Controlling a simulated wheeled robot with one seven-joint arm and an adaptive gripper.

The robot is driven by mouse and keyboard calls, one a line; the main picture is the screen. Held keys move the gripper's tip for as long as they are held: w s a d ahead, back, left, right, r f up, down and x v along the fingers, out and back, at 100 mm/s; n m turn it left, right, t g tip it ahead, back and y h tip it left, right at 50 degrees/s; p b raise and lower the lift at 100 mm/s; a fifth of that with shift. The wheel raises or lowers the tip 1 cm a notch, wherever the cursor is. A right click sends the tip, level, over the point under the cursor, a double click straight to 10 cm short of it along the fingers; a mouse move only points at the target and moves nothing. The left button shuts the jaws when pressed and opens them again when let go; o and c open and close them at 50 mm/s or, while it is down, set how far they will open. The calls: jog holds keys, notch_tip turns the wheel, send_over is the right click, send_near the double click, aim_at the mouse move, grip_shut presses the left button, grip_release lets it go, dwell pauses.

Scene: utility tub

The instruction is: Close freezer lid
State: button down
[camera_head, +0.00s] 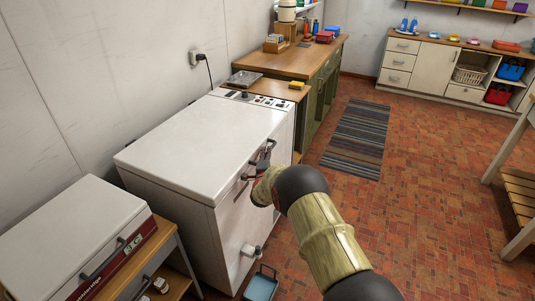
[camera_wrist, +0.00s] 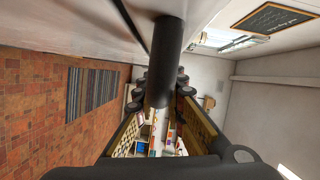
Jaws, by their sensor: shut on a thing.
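The white chest freezer (camera_head: 224,237) stands against the left wall. Its white lid (camera_head: 195,140) lies level over the body; I cannot tell whether a thin gap runs along its front edge. A dark handle (camera_head: 270,146) is on the lid's front side. My gripper (camera_head: 262,168) is at this handle, reaching in from the right. In the wrist view, the dark handle bar (camera_wrist: 168,55) runs down between the fingers of my gripper (camera_wrist: 160,88), which is shut on it. The arm hides part of the freezer's front.
A smaller white-lidded cooler (camera_head: 70,237) sits on a wooden stand at lower left. A blue-grey bin (camera_head: 262,287) is on the floor by the freezer. A green cabinet (camera_head: 322,88) with a wooden top adjoins the freezer's far end.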

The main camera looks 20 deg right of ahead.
jog(key=shift+s+a+f, duration=0.1)
jog(key=shift+s+f, duration=0.05)
jog(key=shift+f, duration=0.5)
jog(key=c, duration=1.8)
grip_release()
jog(key=shift+f, duration=0.15)
jog(key=shift+c, duration=0.2)
jog(key=shift+w+r, duration=0.2)
jog(key=shift+r, duration=0.05)
jog(key=shift+s, duration=0.1)
jog(key=shift+s+a+r, duration=0.1)
jog(key=shift+s+a, duration=0.1)
jog(key=shift+s, duration=0.15)
jog(key=v, duration=1.1)
